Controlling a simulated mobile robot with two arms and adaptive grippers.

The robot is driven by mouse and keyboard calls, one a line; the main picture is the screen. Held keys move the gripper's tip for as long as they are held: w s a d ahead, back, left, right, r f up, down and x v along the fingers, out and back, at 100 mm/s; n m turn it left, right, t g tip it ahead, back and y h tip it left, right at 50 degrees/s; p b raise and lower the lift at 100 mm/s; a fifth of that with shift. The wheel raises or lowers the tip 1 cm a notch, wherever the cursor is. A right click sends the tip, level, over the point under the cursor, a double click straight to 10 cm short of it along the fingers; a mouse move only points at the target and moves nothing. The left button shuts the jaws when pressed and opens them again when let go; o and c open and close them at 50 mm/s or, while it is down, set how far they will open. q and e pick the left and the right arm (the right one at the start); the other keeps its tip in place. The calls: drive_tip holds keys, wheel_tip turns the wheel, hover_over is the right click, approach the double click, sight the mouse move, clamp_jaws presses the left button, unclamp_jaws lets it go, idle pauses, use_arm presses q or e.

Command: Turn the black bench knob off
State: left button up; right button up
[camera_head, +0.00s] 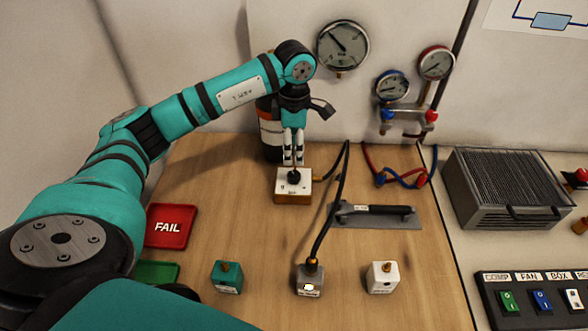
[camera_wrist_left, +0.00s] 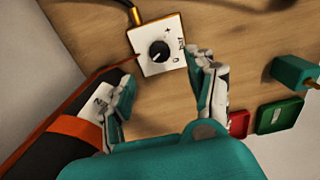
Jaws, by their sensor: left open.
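The black bench knob (camera_head: 294,176) sits on top of a small white-faced box (camera_head: 283,191) on the wooden bench. The knob also shows in the left wrist view (camera_wrist_left: 159,51), where the white face (camera_wrist_left: 151,67) carries marks including a plus and a 0. A pale pointer line shows on the knob. My left gripper (camera_head: 293,160) points down right above the knob in the head view. In the wrist view its two fingers (camera_wrist_left: 165,88) are apart, with nothing between them, and the knob lies beyond the tips. I cannot tell whether a finger touches it. My right gripper is not in view.
A dark cylinder with an orange band (camera_head: 271,135) stands close behind the box. A black cable (camera_head: 328,216) runs right of it to a grey block (camera_head: 310,281). A flat tool with a black handle (camera_head: 375,215), a teal block (camera_head: 227,277) and a white block (camera_head: 382,277) lie around.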

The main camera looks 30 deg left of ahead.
sight(294, 174)
use_arm(q)
wheel_tip(294, 174, down, 9)
drive_tip(key=shift+p, duration=0.85)
drive_tip(key=shift+f, duration=0.4)
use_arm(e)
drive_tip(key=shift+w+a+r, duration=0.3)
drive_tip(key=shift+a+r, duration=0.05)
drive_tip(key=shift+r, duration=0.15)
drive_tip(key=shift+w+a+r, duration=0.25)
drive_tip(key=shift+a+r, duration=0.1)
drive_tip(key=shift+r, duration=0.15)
use_arm(q)
drive_tip(key=shift+c, duration=0.3)
drive_tip(key=c, duration=1.1)
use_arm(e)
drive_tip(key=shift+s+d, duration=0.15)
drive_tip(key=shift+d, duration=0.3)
